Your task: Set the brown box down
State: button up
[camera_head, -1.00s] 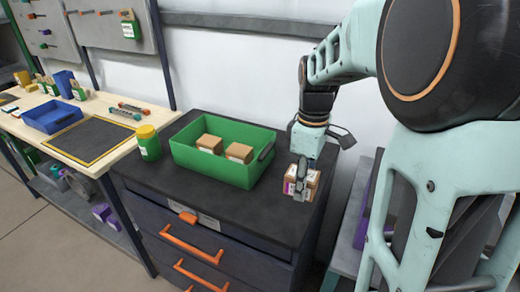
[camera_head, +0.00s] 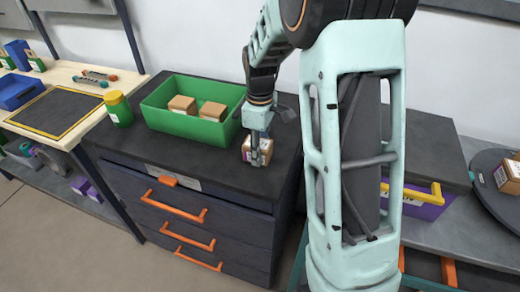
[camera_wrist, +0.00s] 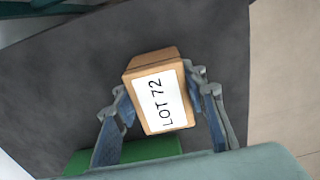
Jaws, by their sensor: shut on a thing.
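The brown box (camera_head: 262,151) is between the fingers of my gripper (camera_head: 256,150), over the right part of the dark cabinet top.
A green bin (camera_head: 165,120) with two brown boxes stands left of my gripper. A yellow-lidded green jar (camera_head: 118,108) is further left. Right of my arm are a purple bin (camera_head: 425,205) and a round dark turntable (camera_head: 490,180) with a box on it.

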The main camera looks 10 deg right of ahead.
jog(key=shift+f, duration=0.15)
jog(key=o, duration=1.2)
notch_tip(320, 180, up, 12)
jog(key=shift+r+p, duration=0.2)
jog(key=shift+p, duration=0.1)
